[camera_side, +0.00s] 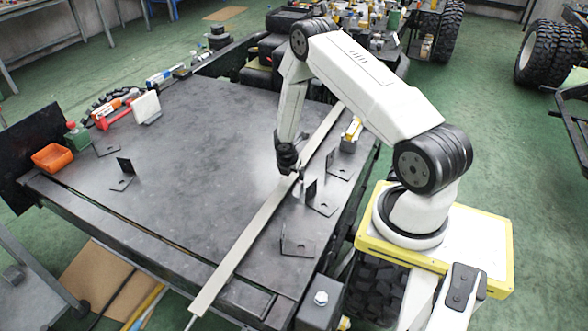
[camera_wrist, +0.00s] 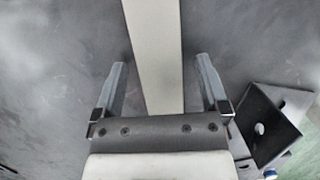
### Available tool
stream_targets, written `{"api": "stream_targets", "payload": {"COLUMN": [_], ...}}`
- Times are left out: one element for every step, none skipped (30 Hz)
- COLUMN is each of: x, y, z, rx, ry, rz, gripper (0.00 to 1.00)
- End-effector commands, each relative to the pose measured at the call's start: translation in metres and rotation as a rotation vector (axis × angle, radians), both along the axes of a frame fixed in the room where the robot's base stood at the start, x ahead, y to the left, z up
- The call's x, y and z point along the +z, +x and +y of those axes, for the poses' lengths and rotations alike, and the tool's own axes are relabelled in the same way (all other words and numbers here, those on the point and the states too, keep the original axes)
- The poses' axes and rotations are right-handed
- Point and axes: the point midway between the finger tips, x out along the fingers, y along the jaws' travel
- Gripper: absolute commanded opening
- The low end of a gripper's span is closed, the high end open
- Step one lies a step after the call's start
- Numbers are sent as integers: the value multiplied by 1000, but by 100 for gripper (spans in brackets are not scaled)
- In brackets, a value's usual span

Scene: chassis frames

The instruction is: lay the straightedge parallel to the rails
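The straightedge (camera_side: 245,240) is a long, flat, pale grey bar. It lies across the right part of the dark table top, and its near end sticks out past the table's front edge. In the wrist view the straightedge (camera_wrist: 155,50) runs up the picture between my two fingers. My gripper (camera_wrist: 162,75) is open, with one finger on each side of the bar and a gap on both sides. In the side view my gripper (camera_side: 298,178) is at the middle of the bar; its fingers are small there. I cannot tell its height above the bar.
Black angle brackets stand on the table (camera_side: 170,200): one (camera_side: 298,245) and another (camera_side: 322,203) right of the bar, one (camera_side: 122,180) at left. A bracket (camera_wrist: 268,125) is close to my right finger. An orange bin (camera_side: 52,157) sits at the left edge. The table's middle is clear.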

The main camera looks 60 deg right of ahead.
Motion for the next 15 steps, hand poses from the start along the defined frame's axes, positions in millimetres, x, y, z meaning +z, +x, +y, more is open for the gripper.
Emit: {"api": "stream_targets", "payload": {"x": [0, 0, 0, 0, 0, 0, 0, 0, 0, 1, 1, 2, 3, 4, 6], "y": [0, 0, 0, 0, 0, 0, 0, 0, 0, 0, 0, 0, 0, 0, 0], "z": [0, 0, 0, 0, 0, 0, 0, 0, 0, 0, 0, 0, 0, 0, 1], "rx": [0, 0, 0, 0, 0, 0, 0, 0, 0, 0, 0, 0, 0, 0, -1], "ry": [0, 0, 0, 0, 0, 0, 0, 0, 0, 0, 0, 0, 0, 0, 0], "rz": [0, 0, 0, 0, 0, 0, 0, 0, 0, 0, 0, 1, 1, 1, 1], "gripper": [94, 94, 94, 94, 94, 94, 94, 94, 94, 94, 94, 94, 94, 94, 94]}}
